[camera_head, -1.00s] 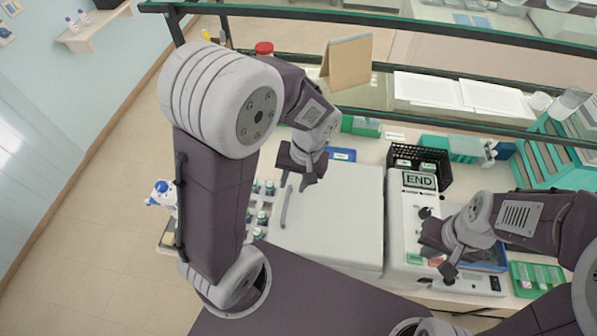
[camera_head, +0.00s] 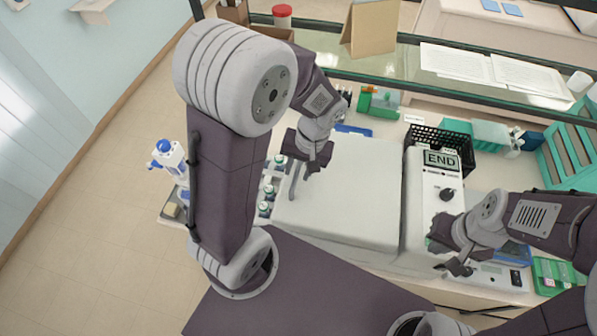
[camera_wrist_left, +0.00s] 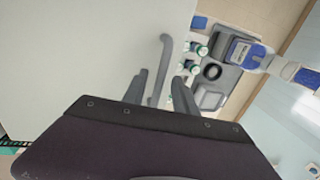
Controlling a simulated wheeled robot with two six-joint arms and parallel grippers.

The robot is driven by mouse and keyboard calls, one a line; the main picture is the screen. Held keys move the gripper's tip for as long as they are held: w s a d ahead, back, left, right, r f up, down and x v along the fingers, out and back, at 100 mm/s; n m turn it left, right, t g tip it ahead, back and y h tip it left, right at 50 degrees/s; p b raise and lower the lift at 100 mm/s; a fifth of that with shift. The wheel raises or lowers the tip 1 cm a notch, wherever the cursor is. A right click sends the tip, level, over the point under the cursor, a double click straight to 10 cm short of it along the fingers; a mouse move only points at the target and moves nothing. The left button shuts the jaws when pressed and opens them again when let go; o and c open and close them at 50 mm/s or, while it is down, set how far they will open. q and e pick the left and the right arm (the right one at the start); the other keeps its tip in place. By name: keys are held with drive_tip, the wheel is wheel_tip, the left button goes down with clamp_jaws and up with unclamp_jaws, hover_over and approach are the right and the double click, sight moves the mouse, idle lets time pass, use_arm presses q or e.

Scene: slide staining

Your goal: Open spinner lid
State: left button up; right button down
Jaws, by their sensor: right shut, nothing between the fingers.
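The spinner is a white box with a large flat pale lid (camera_head: 350,195), which lies shut. Its front panel (camera_head: 421,215) carries an END display (camera_head: 440,160) and a dark knob. A grey bar handle (camera_head: 293,188) stands at the lid's left edge. My left gripper (camera_head: 303,170) is at this handle, pointing down. In the left wrist view the open fingers (camera_wrist_left: 160,90) lie either side of the handle (camera_wrist_left: 164,62); I cannot tell whether they touch it. My right gripper (camera_head: 452,258) is shut and empty over the lower part of the panel.
Several small capped bottles (camera_head: 268,190) stand just left of the spinner. A blue-and-white device (camera_head: 168,156) is further left. A black basket (camera_head: 445,143) and green racks are behind and right. A glass shelf with papers (camera_head: 490,70) runs across the back.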

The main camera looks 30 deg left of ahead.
use_arm(q)
drive_tip(key=shift+s+r, duration=0.15)
drive_tip(key=shift+s, duration=0.05)
drive_tip(key=c, duration=0.3)
clamp_jaws()
drive_tip(key=shift+w, duration=0.2)
drive_tip(key=shift+w, duration=0.1)
idle(0.5)
